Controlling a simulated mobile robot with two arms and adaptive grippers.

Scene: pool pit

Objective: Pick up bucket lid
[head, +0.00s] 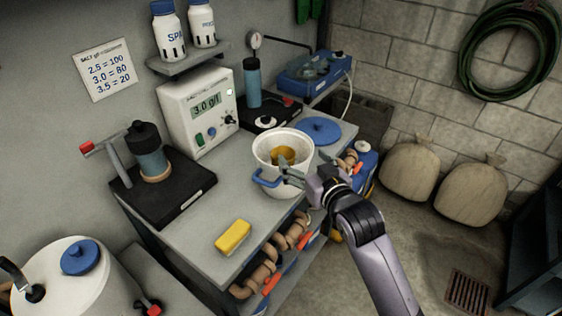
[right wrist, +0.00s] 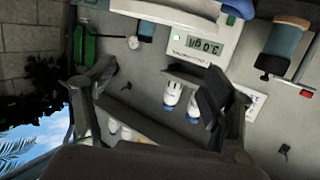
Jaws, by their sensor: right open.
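The blue round bucket lid (head: 319,129) lies flat on the far right end of the grey bench, behind and right of the bucket. The white bucket (head: 283,178) stands open on the bench, with a blue handle at its front left and something yellow inside. My right gripper (head: 291,176) is in front of the bucket's right side in the head view, with its fingers apart. It overlaps the bucket there; I cannot tell whether it touches. In the right wrist view the two fingers of the right gripper (right wrist: 155,88) are spread, with nothing between them. My left gripper is out of view.
A yellow sponge (head: 233,237) lies near the bench's front edge. A white meter box (head: 198,110) and a pump on a black base (head: 163,190) stand at the left. A blue device (head: 315,77) stands behind the lid. Sacks (head: 410,171) sit on the floor at right.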

